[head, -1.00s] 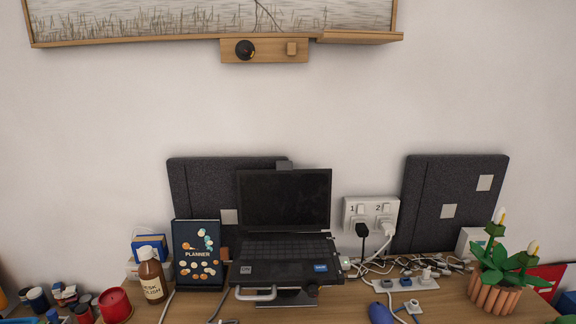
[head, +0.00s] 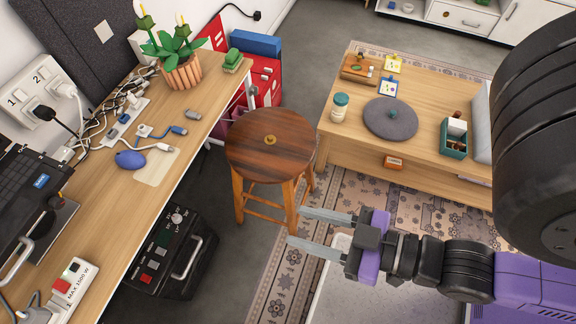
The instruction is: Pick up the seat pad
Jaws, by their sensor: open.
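The seat pad (head: 376,128) looks like the round, flat, dark grey pad lying on the low wooden table (head: 440,165). The pad is in full view.
A round wooden stool (head: 270,145) stands between desk (head: 190,128) and low table. Around the pad are a jar (head: 339,107), a teal caddy (head: 453,138) and a wooden tray (head: 358,71). A black box (head: 172,252) stands on the floor.

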